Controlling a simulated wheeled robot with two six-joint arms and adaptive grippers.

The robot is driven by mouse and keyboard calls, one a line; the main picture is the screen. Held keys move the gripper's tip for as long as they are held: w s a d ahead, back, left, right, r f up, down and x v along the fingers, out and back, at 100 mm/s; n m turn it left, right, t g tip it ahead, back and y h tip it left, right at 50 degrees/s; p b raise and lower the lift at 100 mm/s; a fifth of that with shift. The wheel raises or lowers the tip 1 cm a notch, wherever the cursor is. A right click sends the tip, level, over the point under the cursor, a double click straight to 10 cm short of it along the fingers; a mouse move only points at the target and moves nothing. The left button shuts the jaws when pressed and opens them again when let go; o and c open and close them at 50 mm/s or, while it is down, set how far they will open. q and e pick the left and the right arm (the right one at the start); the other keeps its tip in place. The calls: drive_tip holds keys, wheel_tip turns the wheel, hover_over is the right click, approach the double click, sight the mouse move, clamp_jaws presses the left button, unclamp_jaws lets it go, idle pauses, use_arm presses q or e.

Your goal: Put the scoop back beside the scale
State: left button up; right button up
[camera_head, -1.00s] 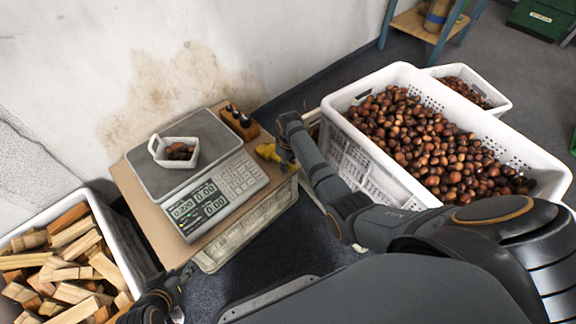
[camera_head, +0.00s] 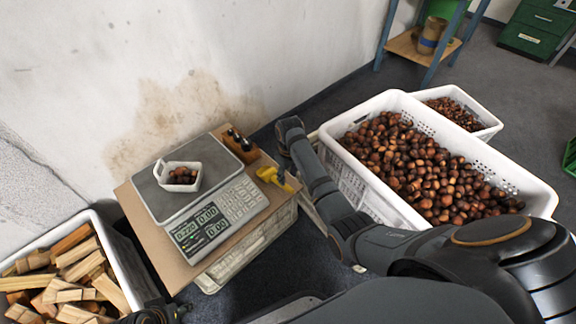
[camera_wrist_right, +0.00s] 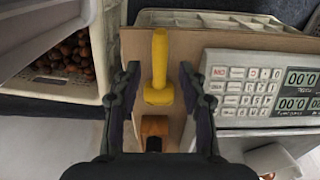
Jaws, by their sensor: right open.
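The yellow scoop (camera_head: 272,177) lies on the wooden board just right of the scale (camera_head: 229,205), in front of the small wooden block. In the right wrist view the scoop (camera_wrist_right: 159,68) lies between the spread fingers of my right gripper (camera_wrist_right: 160,78), with a gap on each side. My right gripper is open and holds nothing; in the head view it is mostly hidden by my forearm. A dark part of my left gripper (camera_head: 158,314) shows at the bottom edge, and its fingers are not clear.
A white tub of chestnuts (camera_head: 189,165) sits on the scale plate. The wooden block (camera_head: 241,146) holds dark pegs. A large white crate (camera_head: 395,103) of chestnuts stands to the right, a smaller one (camera_head: 492,130) behind it. A crate of firewood (camera_head: 117,262) is at lower left.

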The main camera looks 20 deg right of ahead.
use_arm(q)
drive_tip(key=shift+s+a+r+g+p, duration=0.1)
drive_tip(key=shift+a+r+g+p, duration=0.05)
drive_tip(key=shift+r, duration=0.25)
drive_tip(key=shift+s+a+r+g+p, duration=0.1)
drive_tip(key=shift+a+r+g+p, duration=0.05)
drive_tip(key=shift+r, duration=0.2)
use_arm(e)
wheel_tip(320, 180, up, 3)
drive_tip(key=shift+r, duration=0.1)
drive_tip(key=shift+s, duration=0.1)
drive_tip(key=s+f+m+t, duration=0.1)
drive_tip(key=s+f, duration=0.3)
drive_tip(key=s, duration=0.3)
drive_tip(key=s+f+m, duration=0.1)
drive_tip(key=s+f, duration=0.2)
drive_tip(key=s, duration=0.4)
drive_tip(key=s+r+m+t, duration=0.1)
drive_tip(key=s+r, duration=0.1)
drive_tip(key=s, duration=1)
drive_tip(key=shift+s+a+r, duration=0.25)
drive_tip(key=shift+s+a, duration=0.1)
drive_tip(key=shift+a, duration=0.05)
use_arm(q)
drive_tip(key=shift+p, duration=0.75)
use_arm(e)
drive_tip(key=shift+d, duration=0.1)
